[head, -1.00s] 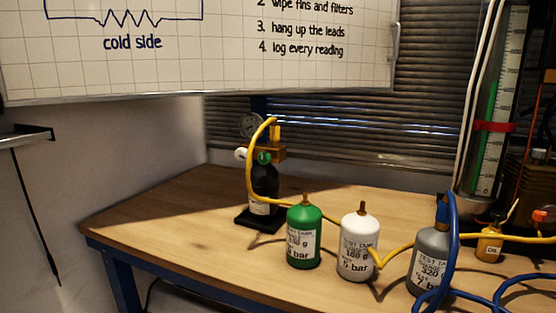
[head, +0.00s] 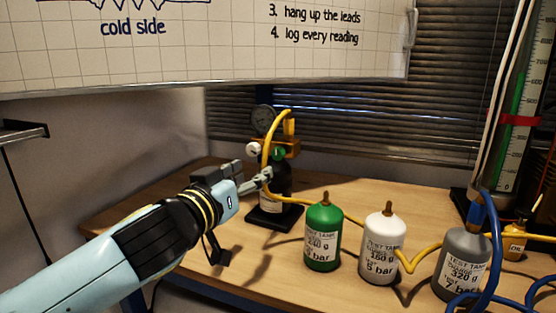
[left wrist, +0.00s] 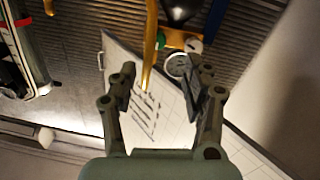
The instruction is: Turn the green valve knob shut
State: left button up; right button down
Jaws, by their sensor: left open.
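The green valve knob (head: 278,153) sits on the front of a brass block (head: 283,143) on top of a black bottle (head: 279,178). A white knob (head: 253,149) is just left of it, and a round gauge (head: 263,118) stands above. My left gripper (head: 266,178) is open and empty, in front of the bottle and a little below and left of the green knob in the picture. In the left wrist view the open fingers (left wrist: 165,82) show, with the gauge (left wrist: 178,65) and brass block (left wrist: 177,38) beyond them. My right gripper is not in view.
A yellow hose (head: 266,160) loops down from the block. Green (head: 323,235), white (head: 383,245) and grey (head: 462,262) test tanks stand on the wooden table (head: 225,260) to the right. A whiteboard (head: 220,45) hangs above.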

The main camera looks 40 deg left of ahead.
aim_at(277, 155)
pick_arm(q)
jog(key=w, duration=0.3)
jog(key=w+a+p, duration=0.1)
jog(key=w, duration=0.2)
jog(key=w+p, duration=0.1)
jog(key=w, duration=0.2)
jog(key=shift+w+a+r, duration=0.15)
jog(key=shift+w+r, duration=0.1)
jog(key=shift+w+f, duration=0.1)
jog(key=shift+w, duration=0.5)
grip_shut()
